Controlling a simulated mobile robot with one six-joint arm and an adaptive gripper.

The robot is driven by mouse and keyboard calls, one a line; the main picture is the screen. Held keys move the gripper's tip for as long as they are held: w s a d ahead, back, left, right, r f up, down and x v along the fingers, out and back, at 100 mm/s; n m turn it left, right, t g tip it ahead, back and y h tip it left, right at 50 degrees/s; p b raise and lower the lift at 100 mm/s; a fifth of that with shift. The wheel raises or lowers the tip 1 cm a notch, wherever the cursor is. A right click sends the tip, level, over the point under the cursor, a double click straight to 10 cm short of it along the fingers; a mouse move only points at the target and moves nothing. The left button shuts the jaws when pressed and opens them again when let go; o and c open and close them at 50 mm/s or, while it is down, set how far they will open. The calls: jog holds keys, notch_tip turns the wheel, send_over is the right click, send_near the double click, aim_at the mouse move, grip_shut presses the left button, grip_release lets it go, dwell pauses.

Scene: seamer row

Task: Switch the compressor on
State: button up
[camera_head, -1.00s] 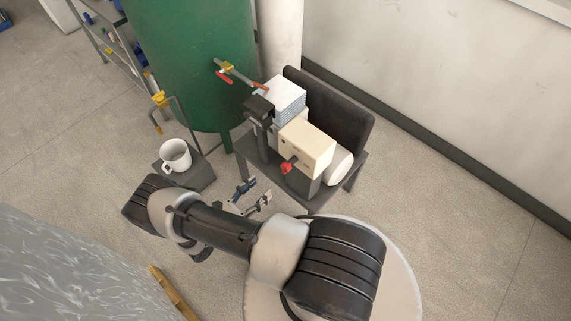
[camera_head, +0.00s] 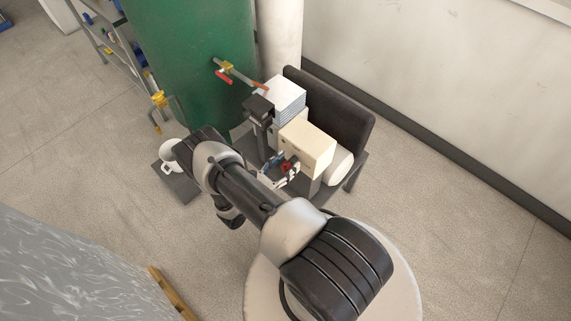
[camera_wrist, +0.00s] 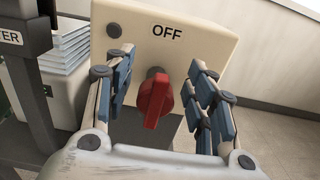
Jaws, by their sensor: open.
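The compressor's switch box is a cream box (camera_head: 312,147) on a dark stand beside the green tank. In the wrist view the box face (camera_wrist: 190,50) carries the word OFF above a red rotary knob (camera_wrist: 154,98). The knob's grip stands close to vertical, tilted slightly. My gripper (camera_wrist: 160,92) is open, with one blue-padded finger on each side of the knob and gaps between pads and knob. In the head view my gripper (camera_head: 279,171) is at the box's front and partly covers the red knob (camera_head: 287,166).
A green tank (camera_head: 190,60) with a red-handled valve (camera_head: 224,74) stands behind left. A stack of white sheets (camera_head: 284,93) and a dark post (camera_head: 260,115) stand left of the box. A white mug (camera_head: 170,155) sits on a low dark stand (camera_head: 178,188) near my arm.

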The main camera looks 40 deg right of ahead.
jog(key=c, duration=1.1)
jog(key=shift+o, duration=0.2)
jog(key=shift+m, duration=0.3)
jog(key=m, duration=0.1)
jog(key=m+b, duration=0.1)
jog(key=m, duration=0.1)
jog(key=shift+s+f+m, duration=0.15)
jog(key=shift+s+m, duration=0.15)
jog(key=shift+s, duration=0.05)
jog(key=m, duration=0.4)
jog(key=shift+s+f+b, duration=0.2)
jog(key=shift+s+b, duration=0.1)
jog(key=m, duration=0.5)
jog(key=shift+s+f+b, duration=0.2)
jog(key=shift+f+b, duration=0.1)
jog(key=shift+f+m, duration=0.15)
jog(key=shift+m, duration=1)
jog(key=shift+f+m, duration=0.15)
jog(key=shift+m, duration=1)
